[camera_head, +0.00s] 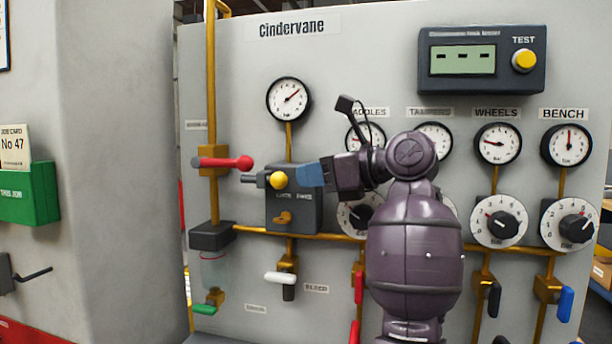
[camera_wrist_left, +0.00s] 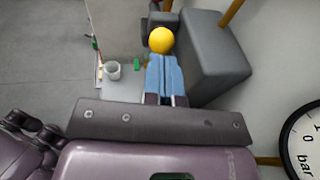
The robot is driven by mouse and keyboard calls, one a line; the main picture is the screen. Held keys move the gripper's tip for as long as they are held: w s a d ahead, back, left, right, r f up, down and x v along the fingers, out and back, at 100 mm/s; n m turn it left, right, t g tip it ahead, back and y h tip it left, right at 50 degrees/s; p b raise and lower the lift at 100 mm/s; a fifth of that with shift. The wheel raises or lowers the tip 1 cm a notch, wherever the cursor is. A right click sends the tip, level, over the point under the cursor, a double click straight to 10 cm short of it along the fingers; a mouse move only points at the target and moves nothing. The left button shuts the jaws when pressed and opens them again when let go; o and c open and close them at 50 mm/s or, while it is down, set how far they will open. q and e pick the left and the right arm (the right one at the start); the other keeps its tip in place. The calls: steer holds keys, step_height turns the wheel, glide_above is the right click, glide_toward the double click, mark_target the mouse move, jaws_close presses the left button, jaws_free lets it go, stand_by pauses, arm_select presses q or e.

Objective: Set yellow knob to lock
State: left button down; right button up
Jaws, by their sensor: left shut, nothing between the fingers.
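The yellow knob (camera_head: 278,180) is a small round ball at the upper left of a dark grey box (camera_head: 308,215), with a dark rod and collar to its left. The box has two small labels, too blurred to read surely, and a brass fitting (camera_head: 285,217) below them. My left gripper (camera_head: 308,175) has blue fingertips, shut with nothing between them, just right of the knob. In the left wrist view the shut blue fingers (camera_wrist_left: 166,76) point at the yellow knob (camera_wrist_left: 160,39), right at their tips; I cannot tell whether they touch. My right gripper is not in view.
A red-handled valve (camera_head: 226,163) sits left of the box on a brass pipe. A gauge (camera_head: 289,99) is above. A white-handled valve (camera_head: 281,278) is below. My arm hides part of the gauges and dials to the right. A green holder (camera_head: 30,194) hangs far left.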

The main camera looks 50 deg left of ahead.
arm_select(q)
steer(key=v, duration=1.1)
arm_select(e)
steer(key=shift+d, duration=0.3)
arm_select(q)
steer(key=shift+w+d, duration=0.15)
